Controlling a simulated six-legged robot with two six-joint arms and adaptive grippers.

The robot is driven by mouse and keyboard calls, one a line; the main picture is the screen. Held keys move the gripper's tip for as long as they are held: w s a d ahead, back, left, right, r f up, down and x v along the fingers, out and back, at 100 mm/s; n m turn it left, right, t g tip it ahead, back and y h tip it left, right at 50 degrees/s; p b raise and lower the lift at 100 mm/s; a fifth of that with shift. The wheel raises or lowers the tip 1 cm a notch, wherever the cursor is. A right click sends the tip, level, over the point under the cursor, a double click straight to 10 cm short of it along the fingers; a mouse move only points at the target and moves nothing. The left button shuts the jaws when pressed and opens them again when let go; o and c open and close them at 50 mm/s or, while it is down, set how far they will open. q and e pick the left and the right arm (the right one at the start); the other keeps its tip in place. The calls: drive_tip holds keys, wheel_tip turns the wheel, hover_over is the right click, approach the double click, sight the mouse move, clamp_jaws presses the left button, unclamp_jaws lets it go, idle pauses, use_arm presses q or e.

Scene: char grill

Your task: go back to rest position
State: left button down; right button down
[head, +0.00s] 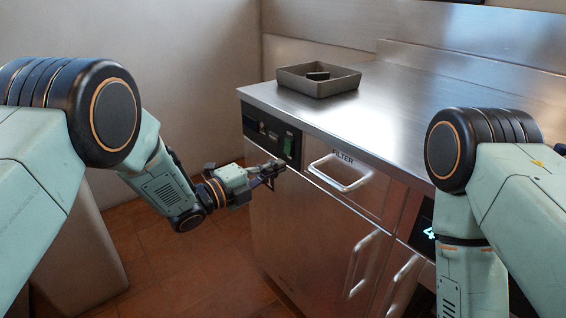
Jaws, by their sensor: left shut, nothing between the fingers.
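My left gripper (268,172) is shut and empty. It is in front of the fryer cabinet's upper left corner, just below the dark control panel (272,136) with a green switch. I cannot tell whether the fingertips touch the cabinet front. My left arm comes in from the left and bends down, then toward the cabinet. My right arm comes down at the right edge of the view, and its gripper is out of the picture below.
A steel counter (420,110) tops the cabinet. A grey square tray (345,84) with a small dark item in it sits at its far left. A drawer handle marked FILTER (340,178) and door handles (362,262) stick out. The tiled floor (180,265) at left is partly clear.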

use_arm(q)
drive_tip(key=s+a+f+n+g+y+p, duration=0.2)
drive_tip(key=s+a+f+n+y, duration=0.8)
drive_tip(key=s+a+f+n, duration=0.75)
drive_tip(key=s+a+f+n+g+y, duration=0.1)
drive_tip(key=s+a+f+n+g, duration=0.1)
drive_tip(key=s, duration=0.7)
drive_tip(key=s+a+f+n+g+y, duration=0.2)
drive_tip(key=s+n, duration=0.3)
drive_tip(key=s, duration=0.5)
drive_tip(key=s+a+f+n+g+y, duration=0.1)
drive_tip(key=s+a+f+n+g, duration=0.1)
drive_tip(key=s, duration=0.7)
drive_tip(key=f+n+g, duration=0.1)
drive_tip(key=n+g, duration=0.1)
drive_tip(key=shift+s+n+g+y, duration=0.25)
drive_tip(key=shift+n+g+y, duration=0.05)
drive_tip(key=shift+n, duration=0.05)
